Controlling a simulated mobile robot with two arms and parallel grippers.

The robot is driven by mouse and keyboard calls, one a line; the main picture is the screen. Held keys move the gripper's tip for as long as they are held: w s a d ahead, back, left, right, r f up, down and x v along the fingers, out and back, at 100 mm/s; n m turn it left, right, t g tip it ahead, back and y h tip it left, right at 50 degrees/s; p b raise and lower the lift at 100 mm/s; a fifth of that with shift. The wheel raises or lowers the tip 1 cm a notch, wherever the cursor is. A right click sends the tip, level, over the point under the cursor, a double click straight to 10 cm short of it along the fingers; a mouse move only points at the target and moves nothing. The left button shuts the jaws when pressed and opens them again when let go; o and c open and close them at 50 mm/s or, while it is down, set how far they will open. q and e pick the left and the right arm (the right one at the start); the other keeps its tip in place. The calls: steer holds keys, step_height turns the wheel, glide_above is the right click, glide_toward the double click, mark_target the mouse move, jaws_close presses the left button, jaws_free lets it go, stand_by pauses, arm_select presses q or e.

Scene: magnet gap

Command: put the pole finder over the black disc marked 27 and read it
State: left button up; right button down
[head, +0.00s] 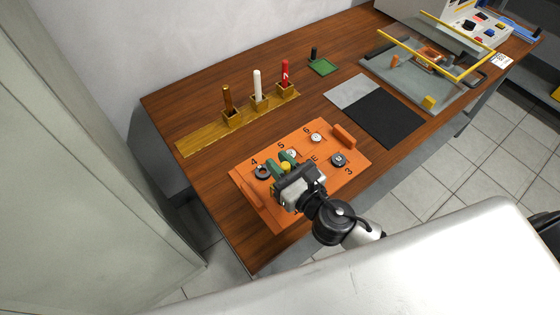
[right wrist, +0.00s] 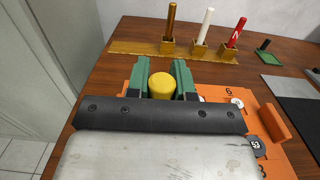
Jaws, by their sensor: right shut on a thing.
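My right gripper (head: 283,165) is over the orange board (head: 238,178), its green fingers shut on a yellow round-topped piece (right wrist: 162,86). I cannot tell whether this piece is the pole finder, and its lower end is hidden. A dark disc (head: 338,159) lies near the board's 3; its pale mark is too small to read surely, and it also shows in the right wrist view (right wrist: 256,146). A black ring-like disc (head: 262,172) lies near the 4, left of the fingers. No mark 27 is readable. My left gripper is out of view.
White discs lie near the 6 (head: 316,137) and the 5 (head: 292,154). A wooden rack (head: 190,145) holds brown, white and red sticks behind the board. A small black cylinder (head: 314,52) stands by a green pad (head: 324,68). Grey and black mats (head: 385,118) lie right.

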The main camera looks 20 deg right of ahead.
steer(key=c, duration=0.9)
jaws_free()
steer(key=b+v, duration=0.4)
steer(key=v, duration=0.6)
steer(key=shift+s+d, duration=0.2)
steer(key=shift+s, duration=0.15)
